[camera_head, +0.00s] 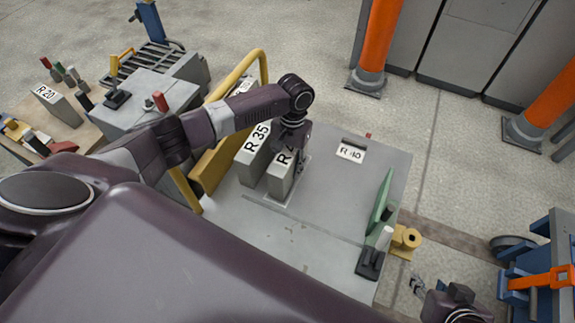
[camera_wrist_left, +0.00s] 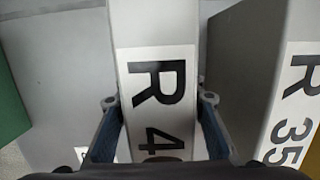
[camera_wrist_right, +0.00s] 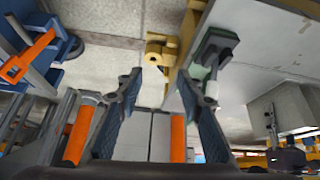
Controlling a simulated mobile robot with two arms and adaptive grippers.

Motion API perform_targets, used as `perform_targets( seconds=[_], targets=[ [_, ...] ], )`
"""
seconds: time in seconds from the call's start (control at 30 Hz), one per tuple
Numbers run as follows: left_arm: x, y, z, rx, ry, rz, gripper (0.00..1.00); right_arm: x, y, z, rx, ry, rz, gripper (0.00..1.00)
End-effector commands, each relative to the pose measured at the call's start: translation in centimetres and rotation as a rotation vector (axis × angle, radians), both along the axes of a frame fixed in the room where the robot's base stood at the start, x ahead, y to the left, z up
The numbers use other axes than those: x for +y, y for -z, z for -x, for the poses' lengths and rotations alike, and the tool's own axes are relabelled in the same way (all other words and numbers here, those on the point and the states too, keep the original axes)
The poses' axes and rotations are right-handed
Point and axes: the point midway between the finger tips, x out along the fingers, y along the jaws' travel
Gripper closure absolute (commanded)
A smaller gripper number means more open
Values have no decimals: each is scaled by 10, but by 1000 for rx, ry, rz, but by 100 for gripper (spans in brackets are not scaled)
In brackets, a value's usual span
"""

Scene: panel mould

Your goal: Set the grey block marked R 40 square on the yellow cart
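The grey block marked R 40 (camera_head: 280,182) is upright over the left part of the yellow cart's grey top (camera_head: 320,205), beside the block marked R 35 (camera_head: 250,160). My left gripper (camera_head: 292,150) is at it from above and partly hides its label. In the left wrist view the R 40 block (camera_wrist_left: 158,35) lies between the two fingers, close to both; firm contact is not clear. A flat R 40 label (camera_head: 351,153) lies on the cart top to the right. My right gripper (camera_wrist_right: 160,82) is open and empty, low beside the cart.
A yellow rail (camera_head: 262,62) rises at the cart's left edge. A green piece (camera_head: 381,200) and a dark clamp with a white grip (camera_head: 370,262) stand at its right edge. Orange posts (camera_head: 380,35) stand beyond.

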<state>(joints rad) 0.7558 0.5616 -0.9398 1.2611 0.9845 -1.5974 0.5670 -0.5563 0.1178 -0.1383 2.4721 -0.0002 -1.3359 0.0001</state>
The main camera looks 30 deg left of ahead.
Motion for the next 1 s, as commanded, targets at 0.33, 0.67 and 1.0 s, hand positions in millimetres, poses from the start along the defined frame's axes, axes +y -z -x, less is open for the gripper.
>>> perform_targets(
  seconds=[0.33,0.67,1.0],
  targets=[
    [0,0,0,0,0,0,47,0,0,0,-1,1,1,66],
    [0,-17,-3,-2,0,1,47,-8,8,25,100,8,21,66],
    [0,-87,-13,-2,0,2,47,-19,-1,64,259,21,52,66]
  ],
)
